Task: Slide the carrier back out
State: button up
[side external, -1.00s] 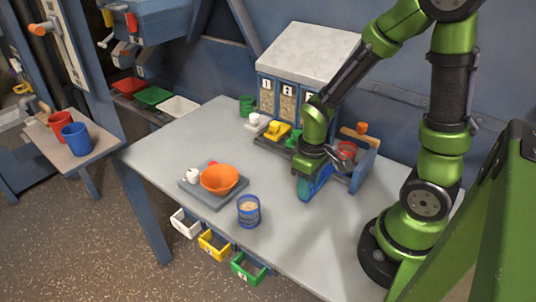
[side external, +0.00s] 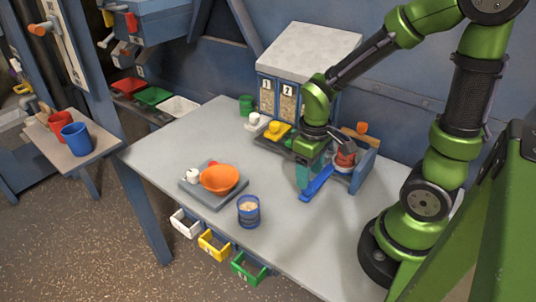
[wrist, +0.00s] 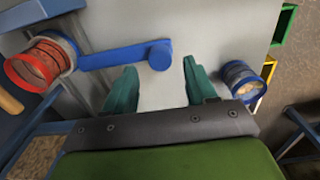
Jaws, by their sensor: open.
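The carrier is a blue bar with a round knob (wrist: 160,55) at its free end. Its other end reaches a red-rimmed container (wrist: 40,62) at the left of the wrist view. In the side view the blue bar (side external: 317,184) lies low over the table, pointing to the red-topped container (side external: 345,157) by the blue rack. My gripper (wrist: 160,70) is open, its teal fingers apart with the knob near and just beyond their tips. It also shows in the side view (side external: 303,180), beside the bar. The gripper's contact with the bar cannot be told.
A blue-banded cup (side external: 249,211) stands on the table in front; it is right of my fingers in the wrist view (wrist: 240,80). An orange bowl (side external: 220,179) sits on a grey base. The front right tabletop is clear.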

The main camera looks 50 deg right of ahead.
notch_tip(320, 180, up, 8)
jog(key=shift+f, duration=0.25)
dwell(0.4)
jog(key=s+a+r+m+t+y, duration=0.1)
jog(key=a+r+m+t+y, duration=0.1)
jog(key=a+r+m+t, duration=0.2)
notch_tip(320, 180, up, 5)
jog(key=a+t, duration=0.1)
jog(key=t, duration=0.2)
jog(key=shift+a, duration=0.3)
jog(key=shift+f, duration=0.1)
dwell(0.5)
